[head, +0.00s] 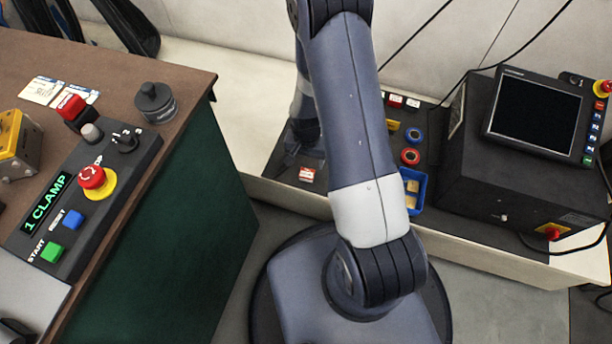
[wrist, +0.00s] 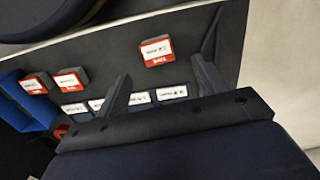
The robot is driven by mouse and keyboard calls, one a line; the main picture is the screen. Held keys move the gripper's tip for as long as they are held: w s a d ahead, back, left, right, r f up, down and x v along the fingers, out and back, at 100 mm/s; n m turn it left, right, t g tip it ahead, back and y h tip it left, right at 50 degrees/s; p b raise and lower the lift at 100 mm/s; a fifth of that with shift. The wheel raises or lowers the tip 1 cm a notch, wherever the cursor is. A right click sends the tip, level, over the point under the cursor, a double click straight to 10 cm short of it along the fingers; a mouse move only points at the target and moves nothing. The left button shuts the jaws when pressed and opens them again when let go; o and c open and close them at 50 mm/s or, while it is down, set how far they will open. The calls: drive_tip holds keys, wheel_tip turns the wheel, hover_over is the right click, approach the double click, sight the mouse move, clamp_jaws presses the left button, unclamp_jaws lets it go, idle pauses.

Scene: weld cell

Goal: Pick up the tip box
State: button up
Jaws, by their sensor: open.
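A small red-and-white box (wrist: 157,52) lies on the dark mat, ahead of and between my fingertips in the wrist view. A red-and-white box (head: 307,174) also shows in the head view, just in front of my gripper (head: 301,152). My gripper, also in the wrist view (wrist: 162,66), is open with nothing between its fingers. Two similar boxes, one at the left (wrist: 36,84) and one beside it (wrist: 72,80), lie left of the fingers. The lettering is too small to tell which is the tip box.
White labels (wrist: 172,92) lie on the mat near the fingers. A blue bin (head: 414,188), red and blue rings (head: 410,156) and a black cabinet with a screen (head: 536,112) stand to the right. A control panel (head: 85,190) is on the left bench (head: 190,82).

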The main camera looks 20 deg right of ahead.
sight(307, 173)
drive_tip(key=f, duration=0.2)
drive_tip(key=f+b, duration=0.1)
drive_tip(key=f, duration=0.1)
drive_tip(key=f+b, duration=0.1)
drive_tip(key=f, duration=0.1)
drive_tip(key=shift+s, duration=0.25)
drive_tip(key=shift+c, duration=0.5)
drive_tip(key=c, duration=1)
